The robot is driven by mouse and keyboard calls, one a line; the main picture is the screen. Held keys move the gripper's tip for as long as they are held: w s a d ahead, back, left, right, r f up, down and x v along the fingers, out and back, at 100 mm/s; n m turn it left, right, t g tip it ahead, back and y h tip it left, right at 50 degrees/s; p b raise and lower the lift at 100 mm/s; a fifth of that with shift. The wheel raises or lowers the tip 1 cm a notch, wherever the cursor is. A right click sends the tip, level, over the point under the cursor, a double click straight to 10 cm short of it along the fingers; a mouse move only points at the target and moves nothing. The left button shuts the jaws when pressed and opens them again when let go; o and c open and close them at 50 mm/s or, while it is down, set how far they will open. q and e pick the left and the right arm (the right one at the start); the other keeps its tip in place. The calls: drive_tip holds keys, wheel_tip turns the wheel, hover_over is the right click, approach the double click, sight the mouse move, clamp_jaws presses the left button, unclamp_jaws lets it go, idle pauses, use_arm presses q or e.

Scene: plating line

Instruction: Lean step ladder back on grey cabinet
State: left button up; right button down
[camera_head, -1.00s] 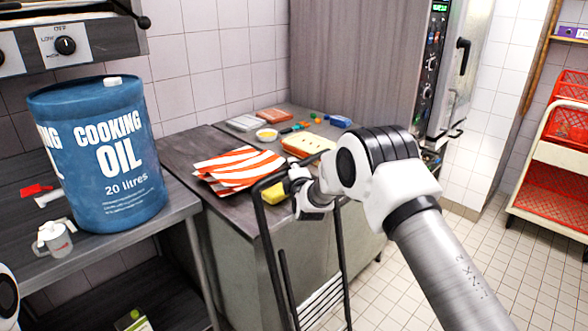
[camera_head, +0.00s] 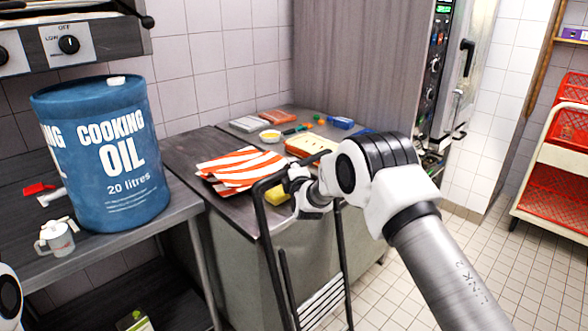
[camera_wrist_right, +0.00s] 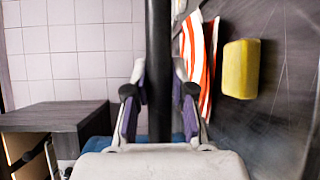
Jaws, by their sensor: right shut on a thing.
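The black-framed step ladder (camera_head: 264,225) stands upright in front of the grey cabinet (camera_head: 312,245), its top rail at about the cabinet's top edge. Whether the ladder touches the cabinet cannot be told. In the right wrist view, the dark tube (camera_wrist_right: 159,60) runs between the two fingers. The ladder's feet are out of view. My left gripper is out of view; only a bit of white arm shows at the left edge.
A blue oil drum (camera_head: 110,165) and a white jug (camera_head: 56,238) stand on the left table. Tiled floor (camera_head: 480,275) is open at right.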

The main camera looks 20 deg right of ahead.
drive_tip(key=shift+s+f, duration=0.2)
drive_tip(key=shift+f, duration=0.65)
drive_tip(key=c, duration=1.1)
unclamp_jaws()
drive_tip(key=shift+c, duration=0.2)
drive_tip(key=shift+o, duration=1.2)
drive_tip(key=shift+w+f+g, duration=0.1)
drive_tip(key=shift+g, duration=0.2)
drive_tip(key=shift+w+f, duration=0.1)
